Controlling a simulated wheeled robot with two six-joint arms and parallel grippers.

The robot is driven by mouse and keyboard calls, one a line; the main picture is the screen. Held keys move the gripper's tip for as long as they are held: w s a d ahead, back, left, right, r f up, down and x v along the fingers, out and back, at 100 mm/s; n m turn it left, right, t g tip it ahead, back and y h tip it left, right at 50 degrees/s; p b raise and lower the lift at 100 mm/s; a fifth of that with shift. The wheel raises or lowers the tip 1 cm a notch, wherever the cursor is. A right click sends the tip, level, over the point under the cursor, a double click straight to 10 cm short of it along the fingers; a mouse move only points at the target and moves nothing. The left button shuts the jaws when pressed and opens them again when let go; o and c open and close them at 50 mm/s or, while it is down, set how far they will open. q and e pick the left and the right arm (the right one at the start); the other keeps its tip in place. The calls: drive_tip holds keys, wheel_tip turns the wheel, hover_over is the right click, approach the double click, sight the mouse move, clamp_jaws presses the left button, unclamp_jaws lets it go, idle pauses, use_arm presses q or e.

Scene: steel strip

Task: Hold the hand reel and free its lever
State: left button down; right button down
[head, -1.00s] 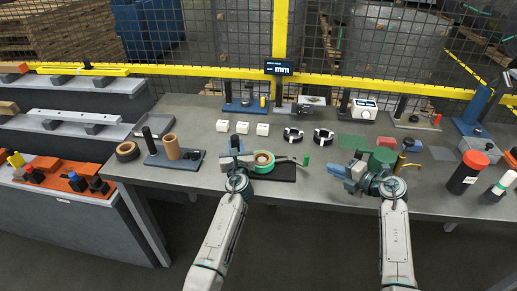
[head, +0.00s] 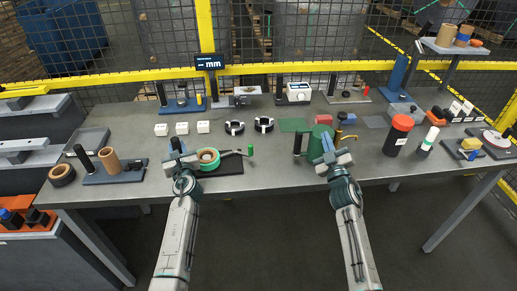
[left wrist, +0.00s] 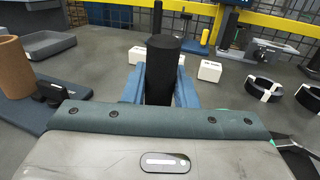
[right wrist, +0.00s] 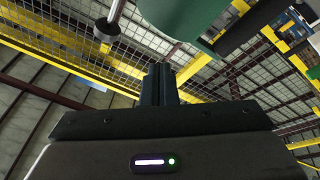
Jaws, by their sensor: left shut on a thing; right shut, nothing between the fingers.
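The hand reel (head: 208,160), a green ring around a tan core, lies on a dark base on the bench. My left gripper (head: 177,150) is at the reel's left side. In the left wrist view its blue fingers are shut on an upright black grip (left wrist: 163,65). My right gripper (head: 330,148) is shut and empty, right of the knob, by a green drum (head: 320,140). In the right wrist view its fingers (right wrist: 160,80) are together below the drum (right wrist: 185,15). The lever's catch is too small to make out.
A cardboard tube (head: 110,160) stands left of my left gripper. White blocks (head: 182,128) and two black rings (head: 235,128) lie behind the reel. A red-topped black cylinder (head: 398,135) stands right. The bench between knob and drum is clear.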

drive_tip(key=f+m+g, duration=0.1)
drive_tip(key=f+m, duration=0.1)
drive_tip(key=m, duration=0.2)
drive_tip(key=s+d+f+m+g+h, duration=0.1)
drive_tip(key=f+m, duration=0.2)
drive_tip(key=m, duration=0.1)
drive_tip(key=f+m+g+h, duration=0.1)
drive_tip(key=f+m, duration=0.2)
drive_tip(key=m, duration=0.2)
drive_tip(key=shift+s+d+g, duration=0.15)
drive_tip(key=shift+s+g, duration=0.05)
drive_tip(key=shift+g, duration=0.1)
drive_tip(key=a+f+m+y, duration=0.1)
drive_tip(key=s+a+m+g+y, duration=0.1)
drive_tip(key=s+a+f+m+y, duration=0.1)
drive_tip(key=a+m, duration=0.1)
drive_tip(key=shift+f, duration=0.35)
drive_tip(key=s+a+r+m+g+y, duration=0.1)
drive_tip(key=s+a+m+y, duration=0.2)
drive_tip(key=a+y, duration=0.2)
drive_tip(key=shift+s+a+r+y, duration=0.15)
drive_tip(key=shift+s+r+y, duration=0.1)
drive_tip(key=shift+y, duration=0.25)
